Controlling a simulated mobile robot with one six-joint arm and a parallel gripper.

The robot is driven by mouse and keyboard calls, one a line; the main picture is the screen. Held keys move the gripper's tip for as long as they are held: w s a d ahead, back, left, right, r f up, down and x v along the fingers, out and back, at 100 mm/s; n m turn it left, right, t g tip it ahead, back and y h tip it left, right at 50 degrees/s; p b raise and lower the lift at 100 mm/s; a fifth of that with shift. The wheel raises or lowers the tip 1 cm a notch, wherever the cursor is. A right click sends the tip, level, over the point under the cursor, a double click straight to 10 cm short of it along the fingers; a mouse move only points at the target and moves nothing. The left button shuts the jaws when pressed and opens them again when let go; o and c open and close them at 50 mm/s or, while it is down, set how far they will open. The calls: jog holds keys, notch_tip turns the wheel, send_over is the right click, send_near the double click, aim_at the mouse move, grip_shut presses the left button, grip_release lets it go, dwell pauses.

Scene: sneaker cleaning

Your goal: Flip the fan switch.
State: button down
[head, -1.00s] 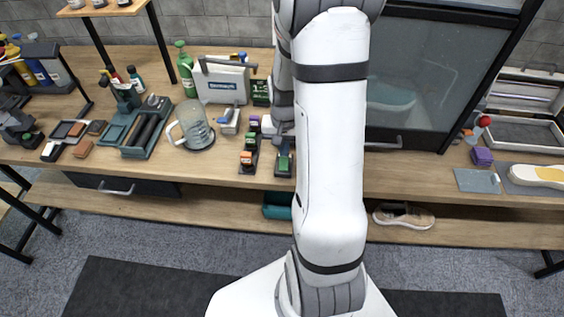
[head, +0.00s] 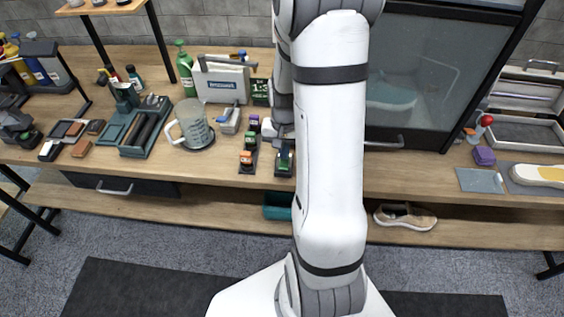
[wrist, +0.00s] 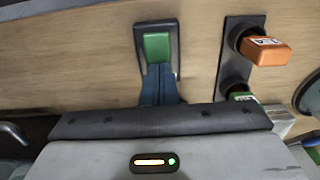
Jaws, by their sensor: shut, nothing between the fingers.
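A green rocker switch (wrist: 157,47) in a dark housing lies on the wooden bench, straight ahead of my gripper in the wrist view. It looks like the fan switch. In the head view it is the small dark box with green (head: 284,161) near the bench's front edge. My gripper (wrist: 158,71) is shut and empty. Its blue-grey fingertips are at the switch's near edge; I cannot tell whether they touch it. In the head view my gripper is mostly hidden by my arm, just behind the switch.
A dark rack with an orange block (wrist: 266,50) and a green block stands right of the switch in the wrist view. In the head view this rack (head: 246,165) is left of the switch. A clear jug (head: 194,124) stands farther left. A glass-fronted cabinet (head: 415,85) stands at right.

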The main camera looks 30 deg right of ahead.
jog(key=shift+f, duration=0.15)
jog(key=shift+r+p, duration=2.4)
jog(key=shift+r, duration=1.15)
jog(key=s+a+r+n+t, duration=0.1)
jog(key=s+a+r+n, duration=0.2)
jog(key=s+a+r, duration=0.3)
jog(key=s+a+r+n+t, duration=0.2)
jog(key=s+a+r, duration=0.5)
jog(key=r, duration=0.5)
jog(key=shift+n, duration=0.9)
jog(key=shift+r, duration=0.1)
